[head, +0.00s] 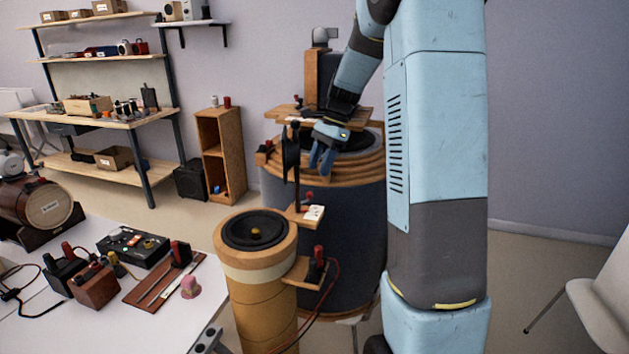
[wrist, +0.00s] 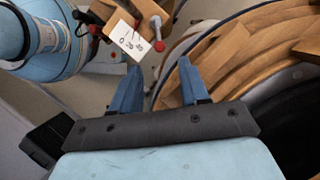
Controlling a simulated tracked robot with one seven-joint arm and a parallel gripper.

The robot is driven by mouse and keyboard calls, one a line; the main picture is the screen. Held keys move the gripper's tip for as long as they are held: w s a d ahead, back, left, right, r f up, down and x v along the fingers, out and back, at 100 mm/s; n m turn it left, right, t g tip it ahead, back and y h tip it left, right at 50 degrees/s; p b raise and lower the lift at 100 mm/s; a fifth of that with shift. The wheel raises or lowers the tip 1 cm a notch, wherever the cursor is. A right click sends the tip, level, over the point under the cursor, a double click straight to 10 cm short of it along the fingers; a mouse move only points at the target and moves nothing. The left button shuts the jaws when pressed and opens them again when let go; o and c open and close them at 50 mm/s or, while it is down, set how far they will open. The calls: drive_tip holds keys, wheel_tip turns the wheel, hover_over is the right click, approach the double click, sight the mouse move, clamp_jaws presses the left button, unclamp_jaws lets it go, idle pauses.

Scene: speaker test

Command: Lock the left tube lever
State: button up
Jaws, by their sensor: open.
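In the head view my gripper (head: 322,163) hangs over the near edge of the large dark drum, its blue fingers pointing down. In the wrist view my gripper (wrist: 158,83) has its fingers apart with nothing held between them. A bracket with a similar card (head: 313,214) shows beside the front tube (head: 262,300).
The large drum (head: 335,245) with a wooden rim stands close behind the front tube. A thin dark upright piece (head: 291,160) rises left of my gripper. A white table (head: 75,325) with several devices is at left. Open floor (head: 535,275) lies at right.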

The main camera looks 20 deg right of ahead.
drive_tip(key=v, duration=0.6)
